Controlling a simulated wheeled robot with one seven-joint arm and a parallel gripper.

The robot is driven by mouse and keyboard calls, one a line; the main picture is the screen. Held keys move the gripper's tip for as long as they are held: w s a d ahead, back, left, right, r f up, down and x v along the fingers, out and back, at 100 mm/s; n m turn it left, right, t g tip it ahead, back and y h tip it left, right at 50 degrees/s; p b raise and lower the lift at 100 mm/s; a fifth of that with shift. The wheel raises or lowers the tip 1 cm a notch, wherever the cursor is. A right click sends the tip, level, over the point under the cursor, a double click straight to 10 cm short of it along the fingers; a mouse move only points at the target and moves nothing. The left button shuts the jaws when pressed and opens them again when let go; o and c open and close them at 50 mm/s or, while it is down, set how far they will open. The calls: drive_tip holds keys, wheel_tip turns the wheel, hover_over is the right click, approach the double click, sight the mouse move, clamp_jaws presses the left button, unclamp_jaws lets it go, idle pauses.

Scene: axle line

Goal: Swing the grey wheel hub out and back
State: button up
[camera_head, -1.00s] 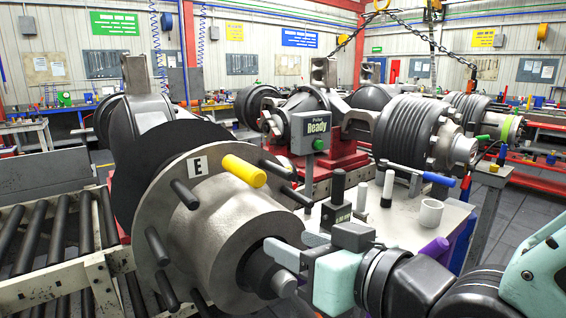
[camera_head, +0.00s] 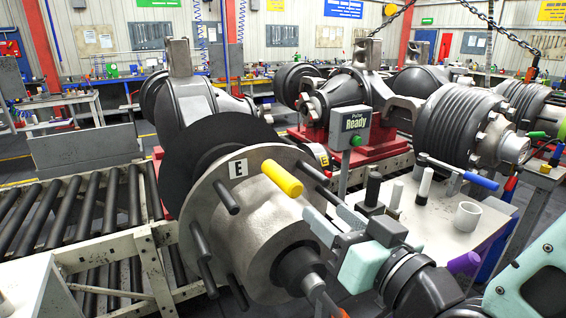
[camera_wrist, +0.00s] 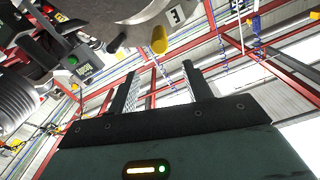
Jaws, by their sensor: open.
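The grey wheel hub (camera_head: 262,224) is in the head view, with a wide flange, an "E" label, dark studs and one yellow stud sleeve (camera_head: 282,178). A black disc (camera_head: 218,160) stands behind its flange. Its dark nose (camera_head: 298,268) points toward the lower right. My gripper (camera_head: 328,218) is open and empty at the hub's right side, above the nose; contact cannot be told. In the wrist view the two fingers (camera_wrist: 158,80) stand apart with nothing between them. The hub's flange (camera_wrist: 140,8) and yellow sleeve also show there, beyond the fingertips.
A roller conveyor (camera_head: 85,215) lies left of the hub. A "Pulse Ready" box (camera_head: 350,128) stands behind my gripper. A bench (camera_head: 425,222) at right holds a white cup (camera_head: 467,216) and a blue-handled tool (camera_head: 481,180). Other axle assemblies (camera_head: 345,95) stand behind.

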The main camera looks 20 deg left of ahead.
sight(283, 179)
drive_tip(key=p+x, duration=0.6)
drive_tip(key=x, duration=0.7)
drive_tip(key=shift+w+a+f, duration=0.1)
drive_tip(key=shift+a+f, duration=0.05)
drive_tip(key=shift+a, duration=0.1)
drive_tip(key=shift+w+a+f, duration=0.1)
drive_tip(key=shift+w+a, duration=0.35)
